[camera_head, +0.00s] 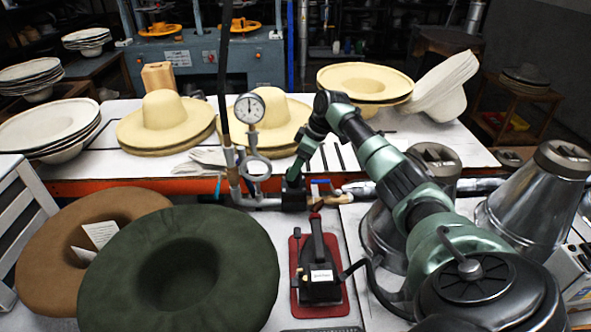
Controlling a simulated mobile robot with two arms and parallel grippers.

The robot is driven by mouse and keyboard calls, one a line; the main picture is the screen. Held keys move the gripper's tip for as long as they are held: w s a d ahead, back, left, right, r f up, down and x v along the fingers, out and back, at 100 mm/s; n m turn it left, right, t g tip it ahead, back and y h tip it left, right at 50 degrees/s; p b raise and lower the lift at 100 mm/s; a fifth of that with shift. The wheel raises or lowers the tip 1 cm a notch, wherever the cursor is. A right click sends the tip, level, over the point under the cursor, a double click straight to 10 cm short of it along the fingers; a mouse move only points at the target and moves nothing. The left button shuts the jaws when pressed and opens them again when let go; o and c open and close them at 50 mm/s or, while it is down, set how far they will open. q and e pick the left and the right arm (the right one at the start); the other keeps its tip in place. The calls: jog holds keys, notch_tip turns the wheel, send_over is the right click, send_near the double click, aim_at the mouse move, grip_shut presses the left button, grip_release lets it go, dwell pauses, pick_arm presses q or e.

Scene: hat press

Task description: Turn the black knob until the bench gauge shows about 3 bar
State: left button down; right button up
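The bench gauge (249,108) is a round white dial on a pipe stand at the back edge of the front bench. Its needle appears to point roughly upward, but the numbers are too small to read. My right arm comes in from the right, and my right gripper (293,190) points down at the pipework just right of the gauge. A black block shows at its tip; I cannot tell whether this is the black knob or part of the gripper. The fingers are not clear enough to show whether they are open or shut. My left gripper is not in view.
A green felt hat (240,255) and a brown one (50,250) lie at the front left. A black iron (320,268) stands on a red mat (299,303). Metal cones (535,205) stand at the right. Straw hats (165,112) cover the table behind. A brass valve (326,200) sits on the pipe.

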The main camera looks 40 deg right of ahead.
jog(key=b+v, duration=0.1)
jog(key=v, duration=0.5)
jog(key=shift+f, duration=0.15)
dwell(0.3)
